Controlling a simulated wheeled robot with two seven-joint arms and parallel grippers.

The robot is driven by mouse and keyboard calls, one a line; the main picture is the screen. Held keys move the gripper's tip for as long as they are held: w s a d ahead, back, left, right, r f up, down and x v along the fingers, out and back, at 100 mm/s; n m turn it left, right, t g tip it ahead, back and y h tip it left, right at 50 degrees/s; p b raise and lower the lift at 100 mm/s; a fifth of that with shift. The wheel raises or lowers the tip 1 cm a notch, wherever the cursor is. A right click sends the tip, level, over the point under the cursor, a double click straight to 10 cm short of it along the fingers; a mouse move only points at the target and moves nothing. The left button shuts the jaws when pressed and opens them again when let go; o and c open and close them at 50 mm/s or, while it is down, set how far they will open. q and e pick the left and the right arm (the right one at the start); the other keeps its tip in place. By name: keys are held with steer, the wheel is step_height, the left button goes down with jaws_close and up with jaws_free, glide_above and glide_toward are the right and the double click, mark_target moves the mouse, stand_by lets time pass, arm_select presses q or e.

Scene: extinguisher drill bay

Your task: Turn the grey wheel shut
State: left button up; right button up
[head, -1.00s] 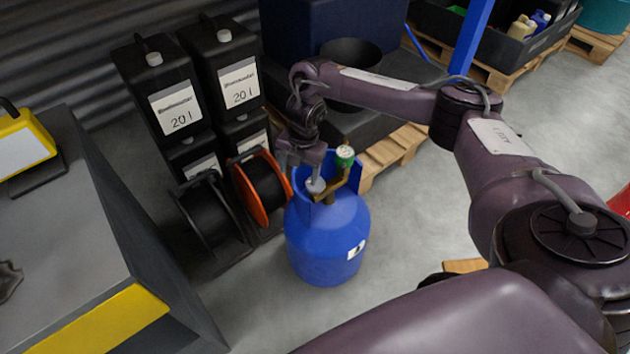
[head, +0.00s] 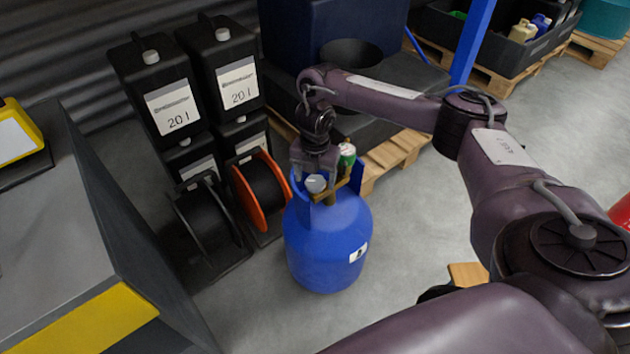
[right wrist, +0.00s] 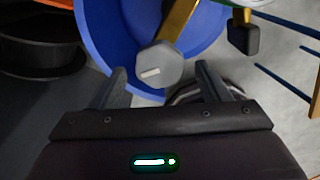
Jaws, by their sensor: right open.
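The grey wheel (head: 316,184) is a small knob on the brass valve at the top of a blue gas cylinder (head: 326,247), which stands upright on the floor. In the right wrist view the grey wheel (right wrist: 158,65) has a pale mark on its face. My right gripper (head: 314,174) is over it, pointing down. In the wrist view the open fingers of my right gripper (right wrist: 163,80) lie on either side of the wheel, with gaps visible at both sides. I cannot tell whether a finger touches it. My left gripper is not in view.
A green-topped fitting (head: 347,153) sits on the same valve, right of the wheel. The cylinder's blue collar (right wrist: 100,30) rises around the valve. Cable reels (head: 262,190) and black canisters (head: 172,100) stand left, a pallet (head: 400,152) behind.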

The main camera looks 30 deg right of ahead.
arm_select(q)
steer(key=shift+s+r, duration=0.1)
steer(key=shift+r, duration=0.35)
arm_select(e)
steer(key=shift+f, duration=0.45)
steer(key=c, duration=1)
